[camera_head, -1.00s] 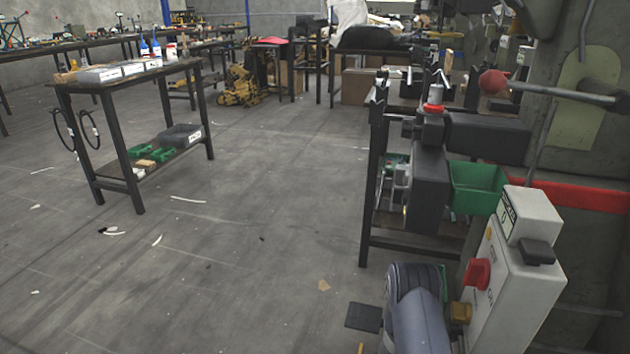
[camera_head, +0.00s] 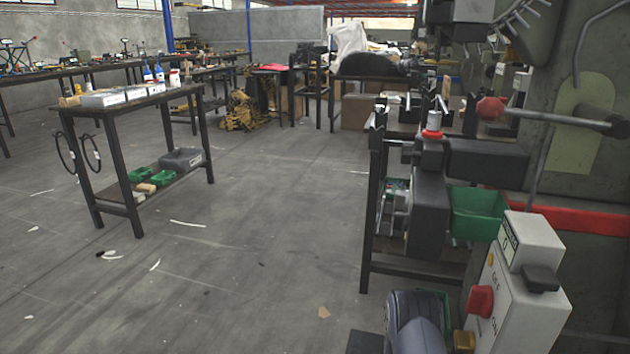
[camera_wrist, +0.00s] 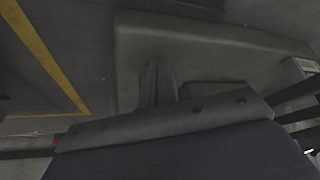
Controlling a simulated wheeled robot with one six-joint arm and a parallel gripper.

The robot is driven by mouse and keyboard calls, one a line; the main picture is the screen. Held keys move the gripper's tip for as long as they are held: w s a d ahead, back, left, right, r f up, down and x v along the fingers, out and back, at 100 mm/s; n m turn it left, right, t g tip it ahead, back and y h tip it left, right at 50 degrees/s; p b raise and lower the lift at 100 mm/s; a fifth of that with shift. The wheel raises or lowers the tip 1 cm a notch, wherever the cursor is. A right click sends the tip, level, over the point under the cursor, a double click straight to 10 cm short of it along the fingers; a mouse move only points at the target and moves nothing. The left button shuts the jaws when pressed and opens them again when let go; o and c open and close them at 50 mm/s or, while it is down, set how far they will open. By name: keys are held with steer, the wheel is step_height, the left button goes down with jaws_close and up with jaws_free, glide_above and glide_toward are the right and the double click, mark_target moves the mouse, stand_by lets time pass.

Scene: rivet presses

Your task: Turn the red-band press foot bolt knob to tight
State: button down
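The red-band press is the large grey-green machine at the right edge of the head view, with a red band (camera_head: 580,218) across its body. I cannot make out its foot bolt knob in either view. In the wrist view a broad grey-green surface (camera_wrist: 220,55) fills the upper middle; I cannot tell which part of a machine it is. A narrow dark shape (camera_wrist: 158,82), seemingly my gripper's fingers close together, stands out against it. Nothing is clearly seen held, and contact cannot be judged. The head view shows only part of my arm at the bottom, not my gripper.
A white control box (camera_head: 520,285) with a red knob (camera_head: 480,301) stands close right of my arm. A dark bench press (camera_head: 430,190) and a green bin (camera_head: 477,214) are behind.

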steer(key=shift+a, duration=0.4)
step_height(320, 180, up, 6)
steer(key=p, duration=0.4)
steer(key=shift+p, duration=0.35)
